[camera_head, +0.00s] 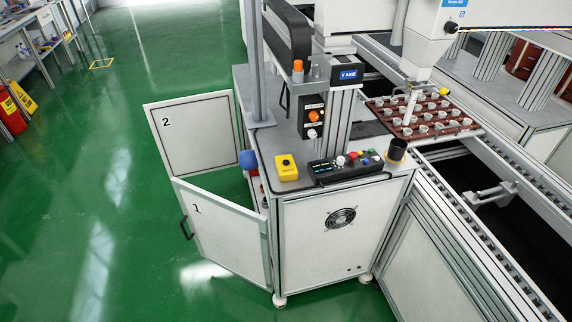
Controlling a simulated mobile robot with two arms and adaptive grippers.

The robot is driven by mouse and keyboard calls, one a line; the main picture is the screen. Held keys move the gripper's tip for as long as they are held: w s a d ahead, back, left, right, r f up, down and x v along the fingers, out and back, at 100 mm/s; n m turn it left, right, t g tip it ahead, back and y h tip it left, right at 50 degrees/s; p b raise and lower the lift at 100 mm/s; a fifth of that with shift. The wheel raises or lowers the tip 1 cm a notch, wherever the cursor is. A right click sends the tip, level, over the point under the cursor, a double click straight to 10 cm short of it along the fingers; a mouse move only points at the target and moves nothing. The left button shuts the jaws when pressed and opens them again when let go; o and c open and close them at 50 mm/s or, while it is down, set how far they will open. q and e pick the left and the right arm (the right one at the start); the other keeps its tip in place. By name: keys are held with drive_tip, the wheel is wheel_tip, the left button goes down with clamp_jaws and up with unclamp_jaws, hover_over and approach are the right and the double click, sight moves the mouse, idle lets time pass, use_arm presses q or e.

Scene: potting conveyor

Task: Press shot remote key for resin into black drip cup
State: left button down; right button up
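A black cup (397,150), which looks like the drip cup, stands upright at the right end of the machine's grey top. I cannot see clearly what is inside it. A small yellow box (286,168) with a dark button on top sits on the left part of the same top. A black control panel (345,166) with several coloured knobs and buttons lies between them. I cannot tell for sure which of these is the shot remote. A white dispensing nozzle (411,105) hangs over a tray, apart from the cup. Neither of my grippers is in view.
The brown tray (480,128) holds several small white cups on the conveyor (500,185) at right. Cabinet doors 1 (222,232) and 2 (193,133) stand open at left. A post with switches (313,117) rises behind the panel.

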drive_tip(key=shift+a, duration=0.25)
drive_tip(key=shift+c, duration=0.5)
